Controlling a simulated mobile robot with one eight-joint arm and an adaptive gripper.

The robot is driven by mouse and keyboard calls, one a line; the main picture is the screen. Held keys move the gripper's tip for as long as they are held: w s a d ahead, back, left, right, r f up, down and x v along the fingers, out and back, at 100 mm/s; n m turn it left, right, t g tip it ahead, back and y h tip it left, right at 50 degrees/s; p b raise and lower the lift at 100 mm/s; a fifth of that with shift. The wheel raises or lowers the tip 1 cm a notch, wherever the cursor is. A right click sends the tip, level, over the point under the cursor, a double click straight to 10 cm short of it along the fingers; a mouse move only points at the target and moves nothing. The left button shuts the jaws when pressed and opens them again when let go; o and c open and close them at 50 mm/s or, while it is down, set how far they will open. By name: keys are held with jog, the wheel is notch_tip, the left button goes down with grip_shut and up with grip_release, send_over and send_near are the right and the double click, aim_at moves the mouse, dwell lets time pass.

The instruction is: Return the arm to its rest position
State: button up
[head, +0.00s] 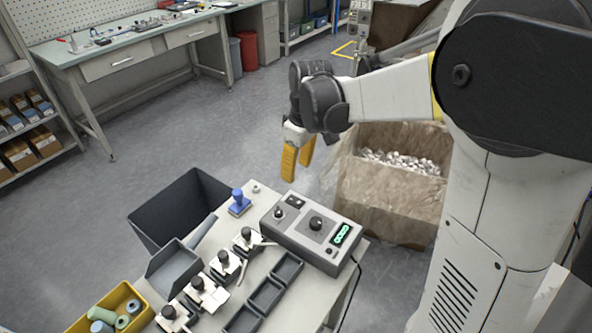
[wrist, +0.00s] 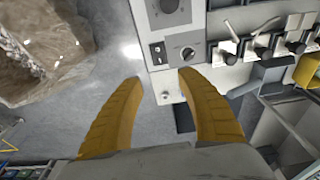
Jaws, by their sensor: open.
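My gripper (head: 297,166) hangs fingers-down with its two yellow fingers apart and nothing between them. It is in the air above the far edge of the small work table, beyond the grey control box (head: 300,225). In the wrist view my gripper (wrist: 160,82) is also open and empty, with the control box (wrist: 203,52) ahead of the fingertips. My white arm with black joints reaches in from the right side of the head view. The fingers touch nothing that I can see.
The table holds a blue-handled stamp (head: 239,205), several toggle clamps (head: 226,265), small dark trays (head: 267,296) and a yellow bin (head: 80,326). A dark open bin (head: 160,220) stands left; a large box of metal parts (head: 375,207) stands right. Floor beyond is clear.

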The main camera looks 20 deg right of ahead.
jog(key=s+r+m+t, duration=0.3)
jog(key=s, duration=0.6)
jog(key=s+r+m+t+h, duration=0.1)
jog(key=s+r+m+t, duration=0.2)
jog(key=s, duration=0.6)
jog(key=shift+s+a+m, duration=0.4)
jog(key=shift+a+m, duration=0.05)
jog(key=shift+m, duration=0.15)
